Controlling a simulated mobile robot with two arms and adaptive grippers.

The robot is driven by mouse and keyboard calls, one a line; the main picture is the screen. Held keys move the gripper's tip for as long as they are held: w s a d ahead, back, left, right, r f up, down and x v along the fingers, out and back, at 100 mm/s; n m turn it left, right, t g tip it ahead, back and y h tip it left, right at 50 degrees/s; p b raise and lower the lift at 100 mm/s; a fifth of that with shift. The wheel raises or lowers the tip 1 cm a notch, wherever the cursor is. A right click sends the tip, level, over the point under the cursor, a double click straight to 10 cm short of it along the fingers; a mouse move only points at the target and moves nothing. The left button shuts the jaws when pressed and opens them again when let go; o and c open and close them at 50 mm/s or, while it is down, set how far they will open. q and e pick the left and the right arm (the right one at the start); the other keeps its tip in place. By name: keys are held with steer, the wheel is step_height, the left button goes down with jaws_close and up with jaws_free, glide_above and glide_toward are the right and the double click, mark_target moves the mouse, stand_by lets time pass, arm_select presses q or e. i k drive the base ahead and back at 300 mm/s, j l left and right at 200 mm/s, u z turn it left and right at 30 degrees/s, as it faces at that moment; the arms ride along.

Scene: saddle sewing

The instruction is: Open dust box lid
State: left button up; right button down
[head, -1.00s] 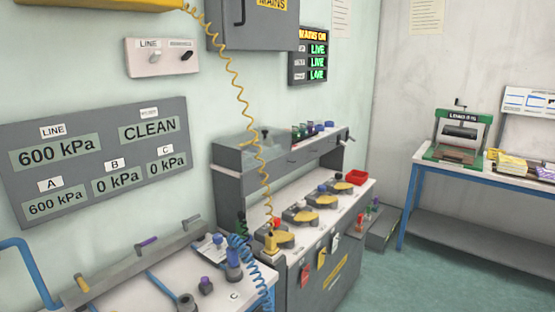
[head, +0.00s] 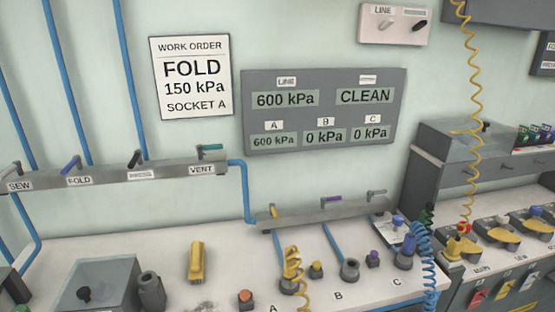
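A grey box (head: 112,272) with a black knob (head: 84,294) on its top sits on the white bench at the lower left. Its top looks closed, and its lower part is cut off by the frame edge. I see no label naming it as the dust box. A second grey box with a clear top (head: 460,138) stands on the unit at the right. Neither of my grippers is in view.
A dark grey cylinder (head: 150,290) stands beside the knobbed box. A yellow tool (head: 196,261) lies on the white bench (head: 215,240). A valve rail (head: 120,174) with blue pipes runs along the wall. Coiled hoses (head: 428,262) hang at the right.

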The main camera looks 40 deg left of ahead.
mark_target(84, 293)
steer(key=u, duration=2.55)
